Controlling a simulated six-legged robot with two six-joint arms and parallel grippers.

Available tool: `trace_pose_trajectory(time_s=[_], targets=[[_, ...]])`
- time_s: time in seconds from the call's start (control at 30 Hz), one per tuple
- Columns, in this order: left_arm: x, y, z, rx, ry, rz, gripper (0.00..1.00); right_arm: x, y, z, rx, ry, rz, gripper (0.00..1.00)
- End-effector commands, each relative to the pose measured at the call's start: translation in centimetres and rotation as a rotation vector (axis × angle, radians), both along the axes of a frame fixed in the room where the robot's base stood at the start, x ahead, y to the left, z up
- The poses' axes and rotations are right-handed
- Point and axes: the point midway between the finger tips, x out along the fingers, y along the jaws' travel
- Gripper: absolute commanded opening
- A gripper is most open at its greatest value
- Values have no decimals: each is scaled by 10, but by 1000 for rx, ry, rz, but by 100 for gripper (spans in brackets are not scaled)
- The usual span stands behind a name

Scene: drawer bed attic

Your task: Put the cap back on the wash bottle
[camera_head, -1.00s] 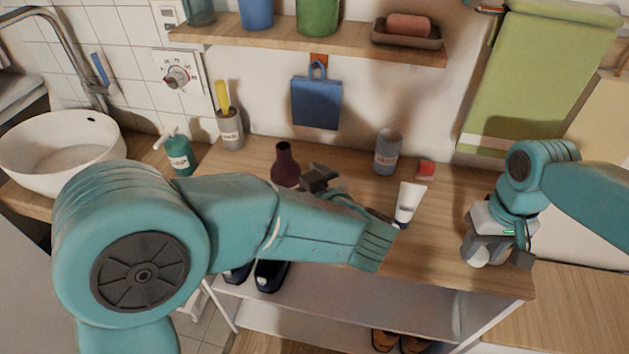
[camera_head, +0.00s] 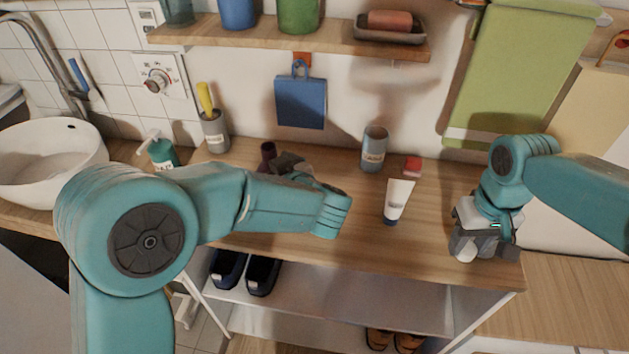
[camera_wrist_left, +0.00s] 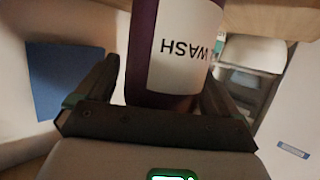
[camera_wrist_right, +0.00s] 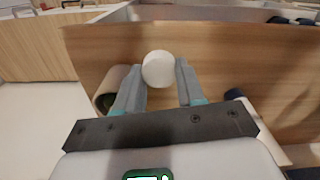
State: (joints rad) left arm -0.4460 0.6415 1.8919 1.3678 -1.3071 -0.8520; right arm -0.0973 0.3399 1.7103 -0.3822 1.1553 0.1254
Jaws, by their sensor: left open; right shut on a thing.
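The wash bottle (camera_head: 268,152) is dark purple and stands on the wooden top, its lower part hidden behind my left arm in the head view. In the left wrist view, its body with the white "WASH" label (camera_wrist_left: 185,45) lies between the fingers of my left gripper (camera_wrist_left: 160,85). The left gripper (camera_head: 290,165) is open around the bottle; contact cannot be told. My right gripper (camera_head: 478,248) is over the right end of the top. In the right wrist view, a round white cap (camera_wrist_right: 158,69) sits between the fingertips of my right gripper (camera_wrist_right: 160,82), shut on it.
A white tube (camera_head: 397,198), a grey cup (camera_head: 374,150) and a red block (camera_head: 413,167) stand between the grippers. A teal dispenser (camera_head: 162,152), a brush cup (camera_head: 214,132) and a basin (camera_head: 45,160) are at left. A shelf (camera_head: 290,45) hangs above.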

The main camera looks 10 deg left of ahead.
Motion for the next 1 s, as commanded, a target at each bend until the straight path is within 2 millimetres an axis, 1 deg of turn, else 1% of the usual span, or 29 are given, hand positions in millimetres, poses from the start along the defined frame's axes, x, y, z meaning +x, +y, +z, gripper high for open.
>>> trace_pose_trajectory(time_s=[0.3, 0.33, 0.37, 0.4, 0.47, 0.5, 0.83, 1.0], targets=[[1, 0, 0, 0, 0, 0, 96, 0, 0, 0, 0, 0, 0, 11], [1, 0, 0, 0, 0, 0, 92, 0, 0, 0, 0, 0, 0, 11], [1, 0, 0, 0, 0, 0, 83, 0, 0, 0, 0, 0, 0, 11], [1, 0, 0, 0, 0, 0, 70, 0, 0, 0, 0, 0, 0, 11], [1, 0, 0, 0, 0, 0, 50, 0, 0, 0, 0, 0, 0, 11], [0, 0, 0, 0, 0, 0, 37, 0, 0, 0, 0, 0, 0, 11], [1, 1, 2, 1, -1, 0, 36, 0, 0, 2, 0, 0, 0, 11], [3, 6, 10, 0, -1, -1, 36, 0, -1, 12, 0, 0, 0, 11]])
